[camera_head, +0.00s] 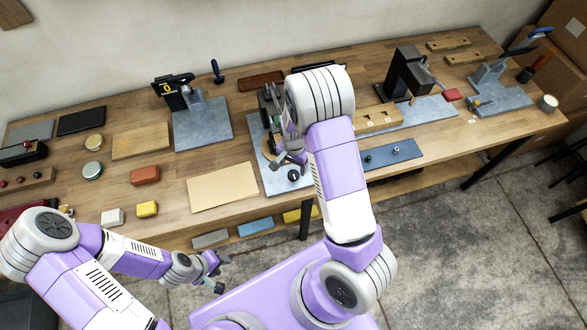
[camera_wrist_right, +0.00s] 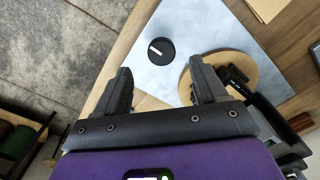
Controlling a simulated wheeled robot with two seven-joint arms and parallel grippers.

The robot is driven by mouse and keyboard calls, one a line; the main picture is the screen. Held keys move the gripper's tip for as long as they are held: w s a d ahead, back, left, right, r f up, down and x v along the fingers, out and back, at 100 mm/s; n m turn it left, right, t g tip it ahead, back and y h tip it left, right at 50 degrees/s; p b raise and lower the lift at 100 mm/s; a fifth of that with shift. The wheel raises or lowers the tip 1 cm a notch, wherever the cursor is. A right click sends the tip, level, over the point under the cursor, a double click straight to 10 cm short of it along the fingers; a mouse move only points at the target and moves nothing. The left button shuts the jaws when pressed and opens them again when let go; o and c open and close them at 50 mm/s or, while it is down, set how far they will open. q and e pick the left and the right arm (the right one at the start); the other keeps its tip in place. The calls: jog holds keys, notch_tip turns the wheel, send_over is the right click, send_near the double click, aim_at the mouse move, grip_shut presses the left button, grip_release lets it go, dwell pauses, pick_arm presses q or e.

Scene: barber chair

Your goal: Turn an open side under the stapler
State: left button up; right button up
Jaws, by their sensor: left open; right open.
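A grey metal plate (camera_head: 272,183) lies at the middle of the bench. A dark machine (camera_head: 268,98), perhaps the stapler, stands at its back, partly hidden by my right arm. A round wooden disc (camera_wrist_right: 222,75) sits on the plate, with dark parts over it. A black round knob (camera_wrist_right: 160,49) with a white mark is on the plate beside the disc. My right gripper (camera_wrist_right: 164,88) is open and empty, with the knob beyond its fingers; it also shows in the head view (camera_head: 291,158). My left gripper (camera_head: 216,271) is open and empty in front of the bench.
A tan sheet (camera_head: 222,187) lies left of the plate. Another grey plate (camera_head: 202,124) with a black device stands further left. A blue-grey strip (camera_head: 393,153) and a wooden block (camera_head: 376,119) lie right of my right arm. Red (camera_head: 145,175) and yellow (camera_head: 147,208) blocks sit at the left.

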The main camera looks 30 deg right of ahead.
aim_at(294, 174)
jog(key=shift+w+d+r, duration=0.1)
jog(key=shift+w+d, duration=0.1)
notch_tip(294, 174, down, 7)
dwell(0.3)
jog(key=c, duration=1)
jog(key=shift+c, duration=0.2)
